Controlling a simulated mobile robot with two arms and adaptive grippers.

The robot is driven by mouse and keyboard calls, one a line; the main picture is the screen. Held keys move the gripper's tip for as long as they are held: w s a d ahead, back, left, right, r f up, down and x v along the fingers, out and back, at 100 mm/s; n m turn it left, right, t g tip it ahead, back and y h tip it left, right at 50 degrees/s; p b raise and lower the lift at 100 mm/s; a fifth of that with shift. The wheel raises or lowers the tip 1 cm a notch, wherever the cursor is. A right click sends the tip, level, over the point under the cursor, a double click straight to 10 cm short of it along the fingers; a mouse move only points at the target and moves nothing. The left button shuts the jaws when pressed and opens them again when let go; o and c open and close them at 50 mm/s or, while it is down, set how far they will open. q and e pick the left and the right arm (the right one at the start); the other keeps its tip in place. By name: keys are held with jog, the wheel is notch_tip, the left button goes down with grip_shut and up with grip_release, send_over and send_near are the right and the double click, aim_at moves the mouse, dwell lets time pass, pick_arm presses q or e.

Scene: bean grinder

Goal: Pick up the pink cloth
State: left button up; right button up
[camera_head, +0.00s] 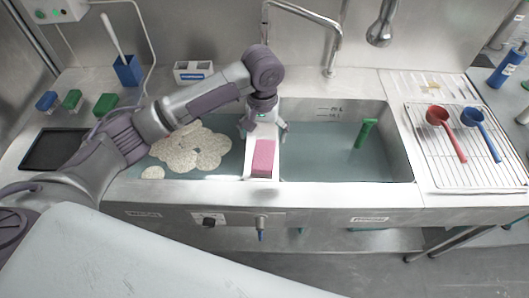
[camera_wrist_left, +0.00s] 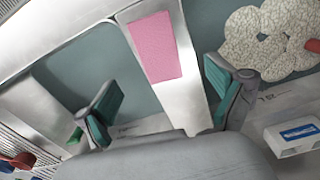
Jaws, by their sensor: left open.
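The pink cloth (camera_head: 263,157) lies flat on the narrow steel divider (camera_head: 262,133) between the two sink basins. In the left wrist view the cloth (camera_wrist_left: 153,46) shows as a pink rectangle on the divider, beyond the fingertips. My left gripper (camera_head: 263,128) is above the divider, behind the cloth, pointing down. Its fingers are open on either side of the divider, with nothing between them. In the left wrist view the teal finger pads of the gripper (camera_wrist_left: 160,98) are wide apart. My right gripper does not show.
The left basin holds pale foam-like pieces (camera_head: 193,150). The right basin has water and a green-handled item (camera_head: 366,132). A faucet (camera_head: 331,50) rises behind. A rack (camera_head: 465,140) with red (camera_head: 446,133) and blue (camera_head: 482,134) scoops stands right. A white box (camera_head: 193,72) sits behind the left basin.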

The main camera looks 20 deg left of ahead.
aim_at(264, 153)
pick_arm(q)
notch_tip(264, 153, down, 3)
jog(key=shift+w+r, duration=0.1)
jog(key=shift+w+f, duration=0.15)
jog(key=shift+f, duration=0.2)
jog(key=shift+f+p, duration=0.4)
jog(key=shift+f, duration=0.25)
notch_tip(264, 153, down, 4)
jog(key=shift+d+r+p, duration=0.1)
jog(key=shift+r+p, duration=0.15)
jog(key=shift+p, duration=0.1)
jog(key=shift+f, duration=0.25)
jog(key=c, duration=1.2)
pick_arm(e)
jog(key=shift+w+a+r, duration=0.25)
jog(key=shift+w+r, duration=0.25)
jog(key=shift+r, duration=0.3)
